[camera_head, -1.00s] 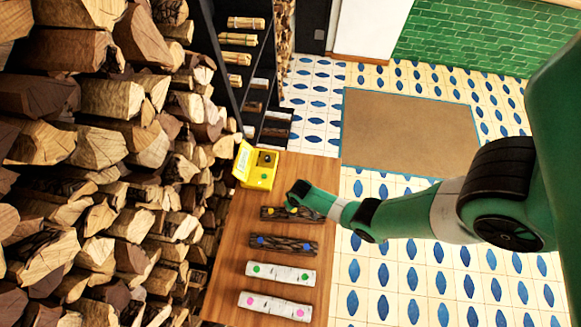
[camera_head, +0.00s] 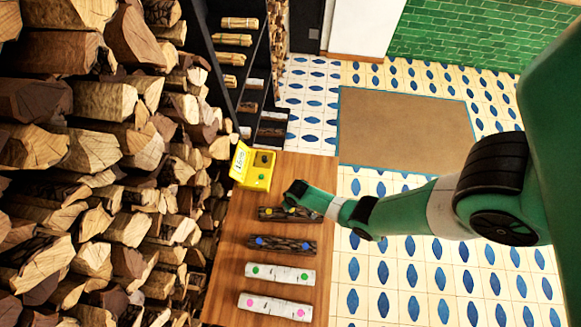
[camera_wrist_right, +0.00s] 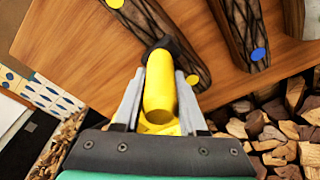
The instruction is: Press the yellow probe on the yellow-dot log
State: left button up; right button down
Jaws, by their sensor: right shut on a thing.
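The yellow-dot log (camera_head: 287,214) is dark and rough-barked and lies on the wooden table, nearest the yellow case. My right gripper (camera_wrist_right: 160,95) is shut on the yellow probe (camera_wrist_right: 159,97). The probe's dark tip (camera_wrist_right: 165,47) overlaps the near end of this log and hides part of it. I cannot tell whether the tip touches the bark. In the head view my right gripper (camera_head: 292,192) is over the log, its fingers mostly hidden. My left gripper is not in view.
An open yellow case (camera_head: 253,167) stands at the table's far end. Beside the log lie a blue-dot log (camera_head: 282,245), a pale green-dot log (camera_head: 281,273) and a pale pink-dot log (camera_head: 274,307). Stacked firewood (camera_head: 100,150) borders the table's left side.

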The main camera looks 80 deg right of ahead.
jog(key=shift+f+b, duration=0.55)
jog(key=shift+f, duration=0.1)
dwell(2.2)
